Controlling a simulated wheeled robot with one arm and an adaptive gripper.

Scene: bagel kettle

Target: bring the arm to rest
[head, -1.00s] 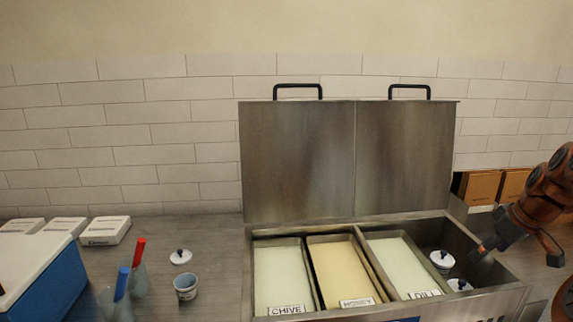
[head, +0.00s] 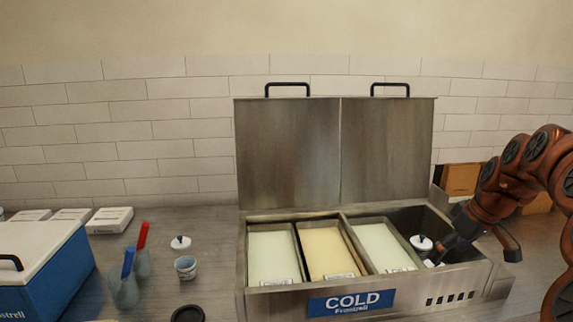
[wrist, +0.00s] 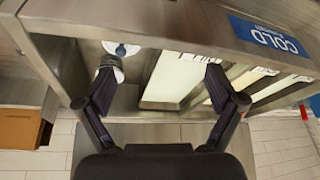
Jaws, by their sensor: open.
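My gripper (head: 442,254) is at the right-hand open compartment of the cold well (head: 470,278), beside a white cup with a dark-knobbed lid (head: 421,243). A second white piece (head: 431,263) shows by the fingertips, mostly hidden. In the wrist view the fingers (wrist: 160,76) are wide apart with nothing held between them. The lidded cup (wrist: 122,48) and a second cup (wrist: 110,67) show near the left finger. I cannot tell whether that finger touches the second cup.
Three spread pans (head: 325,252) fill the rest of the well. Its raised steel lids (head: 290,150) stand behind. A cup (head: 186,267), a loose lid (head: 180,242), bottles (head: 124,288) and a blue cooler (head: 45,278) are left. Brown boxes (head: 461,178) stand behind my arm.

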